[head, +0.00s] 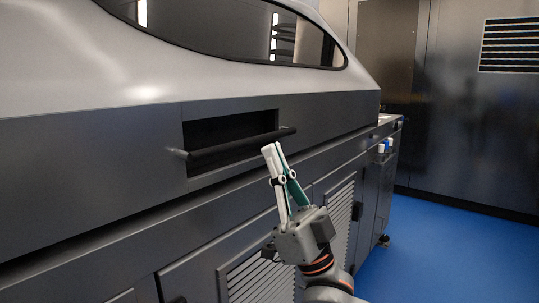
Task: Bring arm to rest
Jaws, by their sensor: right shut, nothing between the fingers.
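My right gripper (272,150) is raised in front of a large grey machine (100,150). Its fingers are together at the tips with nothing between them. The fingertips show just below the right part of a dark horizontal bar handle (235,142), which crosses a recessed opening in the machine's front. I cannot tell whether they touch the machine. My left gripper is not in view.
Vented lower doors (258,282) are close behind my right arm. A window (230,30) is in the machine's upper hood. Small white and blue items (384,147) sit at the machine's far end. Blue floor (450,245) is clear at the right, before a dark wall.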

